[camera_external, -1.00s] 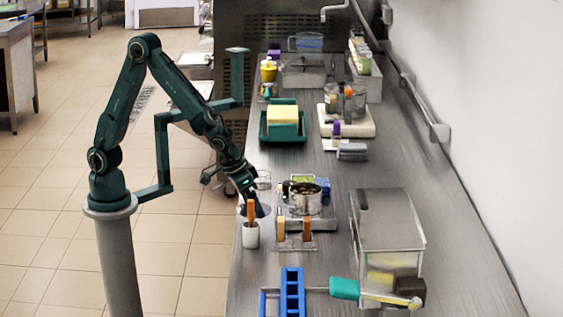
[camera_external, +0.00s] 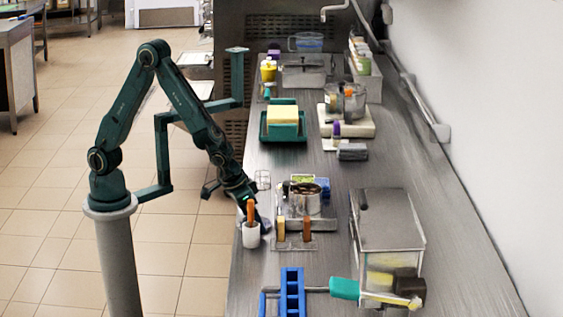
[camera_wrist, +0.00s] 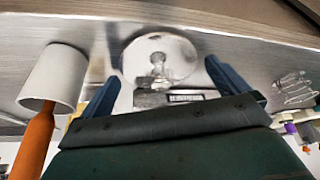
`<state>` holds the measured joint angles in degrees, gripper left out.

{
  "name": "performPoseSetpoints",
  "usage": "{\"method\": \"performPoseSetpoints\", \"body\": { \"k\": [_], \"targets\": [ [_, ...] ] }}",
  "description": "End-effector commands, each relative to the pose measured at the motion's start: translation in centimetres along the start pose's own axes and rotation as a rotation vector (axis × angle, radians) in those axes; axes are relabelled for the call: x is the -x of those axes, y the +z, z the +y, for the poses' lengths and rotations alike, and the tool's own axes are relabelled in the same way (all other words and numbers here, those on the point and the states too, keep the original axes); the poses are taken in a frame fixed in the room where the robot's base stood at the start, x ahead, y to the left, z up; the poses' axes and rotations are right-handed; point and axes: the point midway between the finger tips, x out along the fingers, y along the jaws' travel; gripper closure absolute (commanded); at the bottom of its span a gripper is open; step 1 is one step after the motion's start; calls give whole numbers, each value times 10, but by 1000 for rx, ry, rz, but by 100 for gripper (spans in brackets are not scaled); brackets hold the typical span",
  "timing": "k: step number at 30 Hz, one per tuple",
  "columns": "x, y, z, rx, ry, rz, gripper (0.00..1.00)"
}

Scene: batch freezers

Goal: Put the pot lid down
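The pot lid (camera_wrist: 140,55) is a pale round disc with a metal knob (camera_wrist: 158,62), seen in the wrist view. It appears to lie on the steel counter, knob towards the camera. My gripper (camera_wrist: 162,72) has its two blue fingers spread wide, with clear gaps either side of the knob; neither finger visibly touches it. In the external view my gripper (camera_external: 262,224) is low at the counter's left edge, and the lid is mostly hidden there.
A white cup (camera_external: 251,238) with an orange-handled tool stands close beside my gripper; it also shows in the wrist view (camera_wrist: 58,75). A blue rack (camera_external: 291,292) and clear bin (camera_external: 390,225) stand nearer the camera.

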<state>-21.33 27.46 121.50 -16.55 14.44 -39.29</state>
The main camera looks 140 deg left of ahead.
Motion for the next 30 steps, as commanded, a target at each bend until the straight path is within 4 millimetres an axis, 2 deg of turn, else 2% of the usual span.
{"method": "performPoseSetpoints", "body": {
  "k": [8,14,20,30],
  "targets": [
    [1,0,0,0,0,0,0],
    [10,-2,1,0,2,2,0],
    [29,-2,1,0,2,2,0],
    [77,-2,1,0,4,3,0]
  ]
}}
